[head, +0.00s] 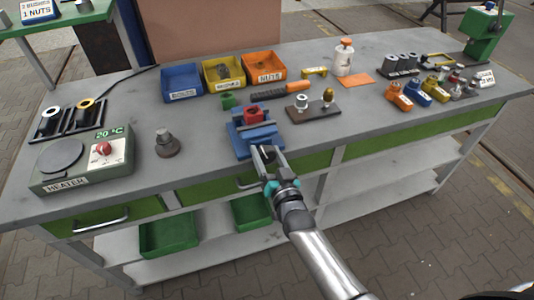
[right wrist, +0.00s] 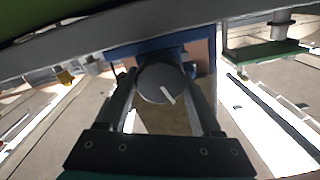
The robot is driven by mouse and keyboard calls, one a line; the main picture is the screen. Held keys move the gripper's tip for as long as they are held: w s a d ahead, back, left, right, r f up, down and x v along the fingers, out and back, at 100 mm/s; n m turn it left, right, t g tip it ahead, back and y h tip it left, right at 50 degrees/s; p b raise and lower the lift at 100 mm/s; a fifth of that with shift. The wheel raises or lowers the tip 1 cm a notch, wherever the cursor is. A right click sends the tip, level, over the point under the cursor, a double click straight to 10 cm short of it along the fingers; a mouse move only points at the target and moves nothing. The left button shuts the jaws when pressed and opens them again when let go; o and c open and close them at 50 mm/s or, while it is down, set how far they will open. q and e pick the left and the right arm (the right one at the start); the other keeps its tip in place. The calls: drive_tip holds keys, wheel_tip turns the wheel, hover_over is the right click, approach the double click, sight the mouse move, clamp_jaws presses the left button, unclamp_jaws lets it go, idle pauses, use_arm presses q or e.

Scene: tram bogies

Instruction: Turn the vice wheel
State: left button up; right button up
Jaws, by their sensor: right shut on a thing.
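The blue vice (head: 243,135) stands at the front edge of the grey workbench, with a red piece (head: 253,117) at its top. Its round dark grey wheel with a white mark (right wrist: 160,84) faces me in the right wrist view. My right gripper (head: 266,152) reaches up to the wheel from the front. In the right wrist view its two fingers (right wrist: 161,95) lie on the left and right sides of the wheel, shut on it. The white mark slants from upper left to lower right. In the head view the gripper mostly hides the wheel. My left gripper is not in view.
Left on the bench (head: 335,128) are a heater (head: 85,160) and a dark round part (head: 166,143). Behind the vice are blue, yellow and orange bins (head: 182,83). A block with two fittings (head: 314,112) stands right of the vice. Drawers and shelves lie below.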

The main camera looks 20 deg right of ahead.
drive_tip(key=o, duration=1.4)
drive_tip(key=s, duration=0.5)
drive_tip(key=s+p, duration=0.1)
drive_tip(key=s, duration=0.9)
drive_tip(key=shift+s+d, duration=0.1)
drive_tip(key=shift+d, duration=0.15)
